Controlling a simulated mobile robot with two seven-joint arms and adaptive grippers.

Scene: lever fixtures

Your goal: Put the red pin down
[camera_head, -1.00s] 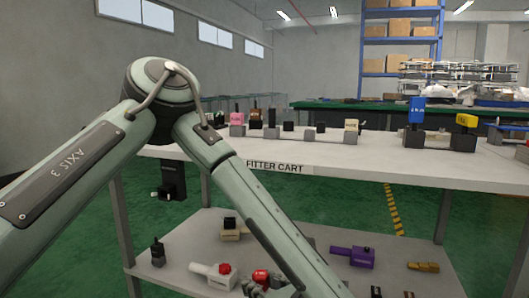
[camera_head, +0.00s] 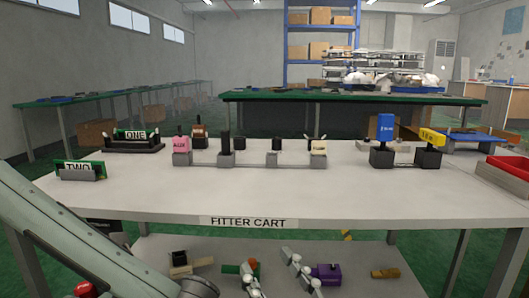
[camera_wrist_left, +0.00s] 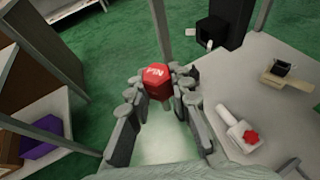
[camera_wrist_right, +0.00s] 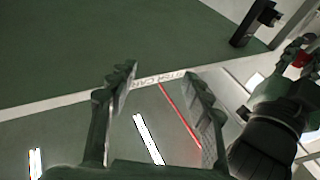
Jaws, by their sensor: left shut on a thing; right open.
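In the left wrist view, the red pin (camera_wrist_left: 157,82), with white lettering on its head, is between the fingers of my left gripper (camera_wrist_left: 155,95), which is shut on it. Green floor shows behind it, with the white lower shelf to the right. In the head view, a red piece that looks like the pin (camera_head: 85,289) shows at the bottom left beside my arm; the left fingers are hardly visible there. My right gripper (camera_head: 275,277) is low in front of the cart. In the right wrist view, the right gripper (camera_wrist_right: 160,80) is open and empty.
The fitter cart's top (camera_head: 330,200) carries several lever blocks at the back, slots marked ONE (camera_head: 135,135) and TWO (camera_head: 78,168), and a red tray (camera_head: 512,168). Its front is clear. The lower shelf holds a purple part (camera_head: 328,273), a brown part (camera_head: 385,273) and other fittings.

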